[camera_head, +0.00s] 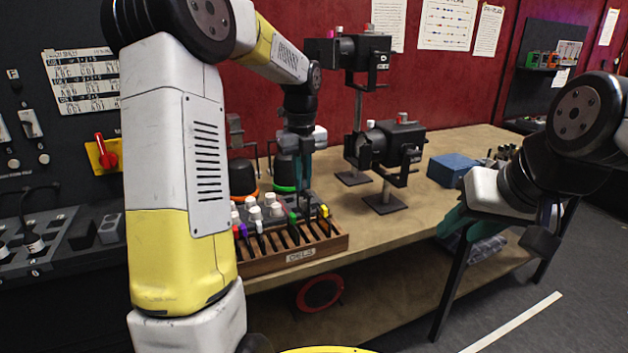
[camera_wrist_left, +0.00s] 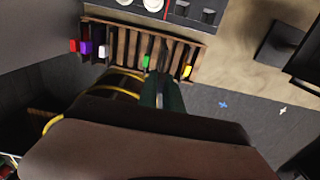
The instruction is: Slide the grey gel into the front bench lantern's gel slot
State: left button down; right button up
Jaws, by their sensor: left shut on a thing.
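The front bench lantern (camera_head: 390,147) is a black lamp on a short stand with a flat base, on the bench right of the gel rack (camera_head: 290,262). My left gripper (camera_head: 307,207) points down over the right part of the rack and is shut on the grey gel. In the left wrist view, its fingers (camera_wrist_left: 160,98) lie between the green gel (camera_wrist_left: 147,62) and the yellow gel (camera_wrist_left: 187,71). The grey gel is mostly hidden by the fingers; I cannot tell how far it sits in its slot. My right gripper (camera_head: 497,232) is open and empty near the bench's front edge, far from the rack.
A second lantern (camera_head: 358,52) stands on a taller stand behind the front one. White knobs (camera_head: 263,208) stand just behind the rack. A blue box (camera_head: 453,169) sits to the right. Bench top (camera_head: 425,203) is clear between the front lantern's base and the box.

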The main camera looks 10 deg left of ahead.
pick_arm(q)
notch_tip(320, 180, up, 11)
jog(key=shift+f, duration=0.2)
dwell(1.6)
